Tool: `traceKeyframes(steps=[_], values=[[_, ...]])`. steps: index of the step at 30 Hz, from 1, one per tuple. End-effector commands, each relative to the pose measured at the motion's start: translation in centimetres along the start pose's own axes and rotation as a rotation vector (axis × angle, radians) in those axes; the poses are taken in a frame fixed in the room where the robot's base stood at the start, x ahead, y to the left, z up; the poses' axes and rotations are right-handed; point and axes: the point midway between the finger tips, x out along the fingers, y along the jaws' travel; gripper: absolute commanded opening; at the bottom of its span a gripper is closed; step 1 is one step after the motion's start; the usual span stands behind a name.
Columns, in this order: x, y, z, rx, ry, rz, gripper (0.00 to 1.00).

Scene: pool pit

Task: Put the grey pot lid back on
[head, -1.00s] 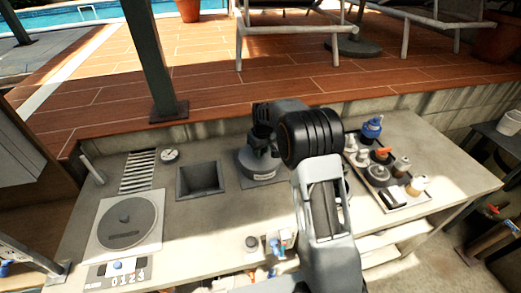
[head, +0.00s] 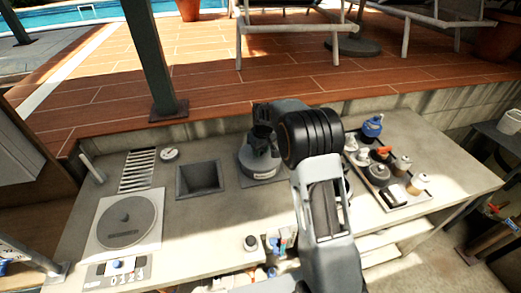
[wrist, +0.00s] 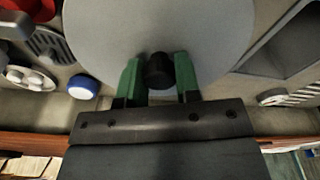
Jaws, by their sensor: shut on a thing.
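The grey pot (head: 262,172), with a pale label on its front, stands on the counter at centre, left of my arm. My gripper (head: 264,141) is directly over it, partly hidden by my own wrist. In the wrist view my gripper's green fingers (wrist: 158,76) are shut on the black knob (wrist: 159,70) of the round grey lid (wrist: 155,28). The lid covers what is beneath it, and I cannot tell whether it touches the pot's rim.
A square basin (head: 200,179) and a slatted grille (head: 139,170) lie left of the pot. A round cover (head: 125,222) is set in the counter at far left. A tray (head: 395,202) with several bottles and a blue-topped jar (head: 372,126) stand right.

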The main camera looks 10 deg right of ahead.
Motion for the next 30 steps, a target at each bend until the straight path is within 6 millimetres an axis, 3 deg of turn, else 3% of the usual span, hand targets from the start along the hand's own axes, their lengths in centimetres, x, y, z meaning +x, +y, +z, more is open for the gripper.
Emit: traceKeyframes(steps=[7, 8, 16, 21, 24, 30], values=[[0.07, 0.0, 0.02, 0.0, -0.001, 0.0, 0.0], [0.08, 0.0, 0.02, 0.0, -0.001, 0.0, 0.34], [0.07, 0.0, 0.02, 0.0, -0.001, 0.0, 0.59], [0.06, 0.0, 0.02, 0.0, 0.0, 0.0, 0.6], [0.08, -0.01, 0.03, 0.0, -0.001, 0.0, 0.69], [0.07, 0.0, 0.02, 0.0, -0.001, 0.0, 0.69]])
